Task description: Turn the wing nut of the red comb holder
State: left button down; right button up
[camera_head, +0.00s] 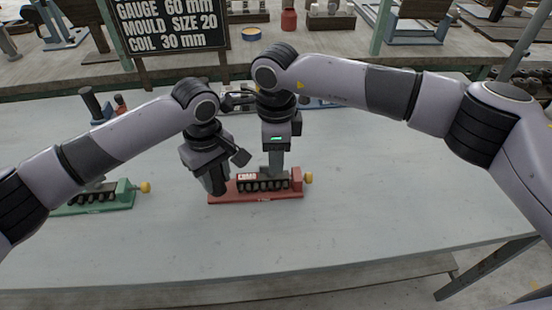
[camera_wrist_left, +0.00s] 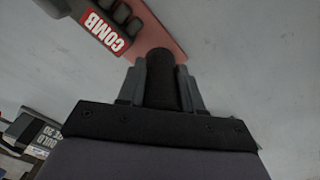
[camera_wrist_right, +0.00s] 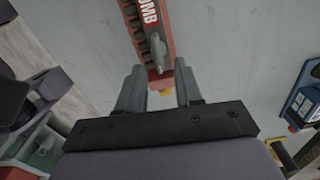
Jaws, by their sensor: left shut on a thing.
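The red comb holder (camera_head: 255,197) lies on the table with a row of dark slots and a "COMB" label. My left gripper (camera_head: 217,186) is shut on its dark upright handle (camera_wrist_left: 160,80) at the left end. My right gripper (camera_head: 275,168) points down over the right part of the holder. Its fingers are open in the right wrist view (camera_wrist_right: 158,72). A grey wing-shaped piece (camera_wrist_right: 158,53), which looks like the wing nut, stands between the fingertips, with no clear contact. A yellow knob (camera_head: 308,178) sticks out at the holder's right end.
A green comb holder (camera_head: 120,197) stands at the left, partly behind my left arm. A blue holder with a dark handle (camera_head: 92,103) is further back. A black sign (camera_head: 168,24) stands behind the table. The front and right of the table (camera_head: 390,200) are clear.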

notch_tip(320, 180, up, 10)
dwell(0.3)
jog(key=shift+d+f+y, duration=0.65)
jog(key=shift+d+y, duration=1.35)
jog(key=shift+y, duration=0.2)
jog(key=x, duration=1.2)
jog(key=shift+r, duration=0.1)
grip_shut()
